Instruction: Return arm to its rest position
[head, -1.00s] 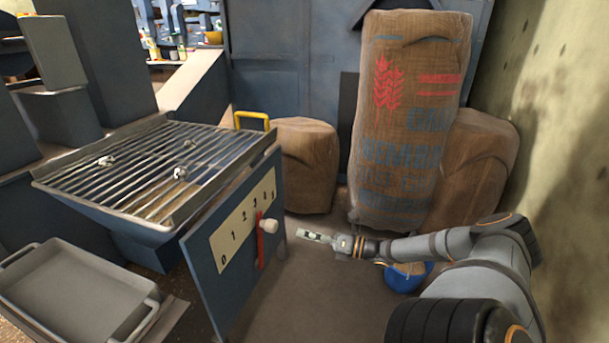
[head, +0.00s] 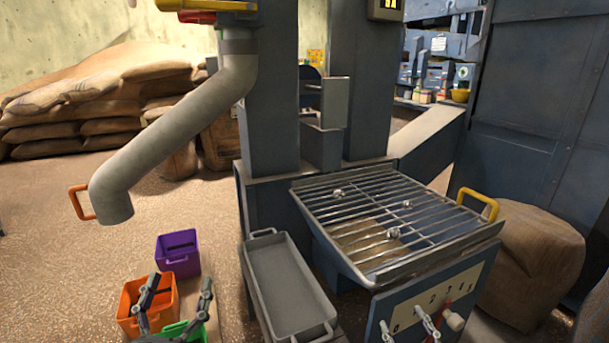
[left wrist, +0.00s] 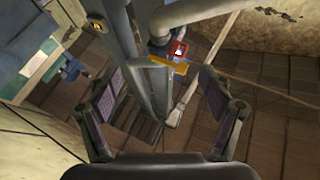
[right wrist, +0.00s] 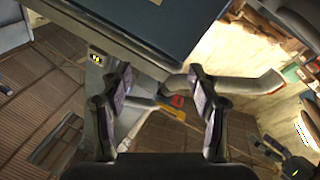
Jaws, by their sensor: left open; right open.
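My left gripper (head: 178,295) is at the bottom left of the head view, in front of the orange and green bins, with its fingers apart. In the left wrist view its two fingers (left wrist: 160,88) stand wide apart with nothing between them. My right gripper (head: 405,325) is at the bottom edge of the head view, in front of the numbered panel (head: 440,297), its fingers apart. In the right wrist view its fingers (right wrist: 160,85) are open and empty. Both wrist views look upward past a pipe and ceiling. Most of both arms is out of view.
A barred grate (head: 385,225) with several small bright pieces tops the blue hopper. A grey tray (head: 285,285) lies left of it. Orange (head: 130,300), purple (head: 180,255) and green (head: 196,334) bins stand on the floor under a bent pipe (head: 175,140). A sack (head: 535,265) is at right.

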